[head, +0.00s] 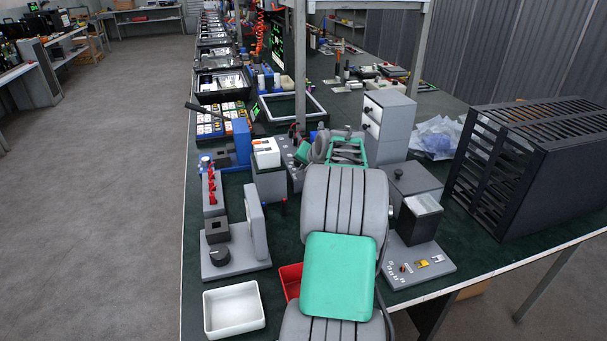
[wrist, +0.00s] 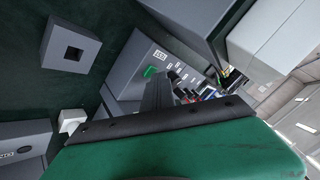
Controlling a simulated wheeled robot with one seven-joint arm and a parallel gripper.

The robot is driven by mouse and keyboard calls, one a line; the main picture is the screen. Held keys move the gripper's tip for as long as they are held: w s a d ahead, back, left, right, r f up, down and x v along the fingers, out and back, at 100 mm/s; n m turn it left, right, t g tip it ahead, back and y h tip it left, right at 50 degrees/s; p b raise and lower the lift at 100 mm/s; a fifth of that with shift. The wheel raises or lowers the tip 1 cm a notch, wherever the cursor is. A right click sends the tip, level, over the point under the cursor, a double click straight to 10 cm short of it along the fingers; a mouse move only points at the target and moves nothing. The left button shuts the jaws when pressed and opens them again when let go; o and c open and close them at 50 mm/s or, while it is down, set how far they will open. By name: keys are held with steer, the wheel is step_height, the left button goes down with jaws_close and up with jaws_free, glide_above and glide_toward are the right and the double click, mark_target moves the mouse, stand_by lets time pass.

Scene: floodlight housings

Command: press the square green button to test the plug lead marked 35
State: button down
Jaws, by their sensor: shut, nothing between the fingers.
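In the wrist view a small green button (wrist: 150,71) sits on a sloping grey panel (wrist: 128,68). A small label (wrist: 160,55) is on the panel just above it; its number is too small to read surely. My gripper (wrist: 156,84) is shut and empty, its dark fingers pointing at the panel just right of and below the green button. I cannot tell whether they touch anything. A plug lead marked 35 cannot be made out. In the head view my grey and green arm covers much of the bench middle, and the fingertips are hidden.
Near the fingers is a dark knob (wrist: 172,75). A grey block with a square hole (wrist: 58,60) and a white piece (wrist: 72,120) lie left. In the head view a black slatted housing (head: 540,165) stands right, a white tray (head: 233,309) front left, grey drawers (head: 390,125) behind.

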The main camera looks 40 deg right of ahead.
stand_by(0.3)
steer(key=shift+r+p, duration=0.6)
steer(key=shift+r, duration=0.15)
step_height(320, 180, up, 5)
steer(key=p, duration=0.3)
steer(key=shift+a, duration=0.1)
stand_by(0.6)
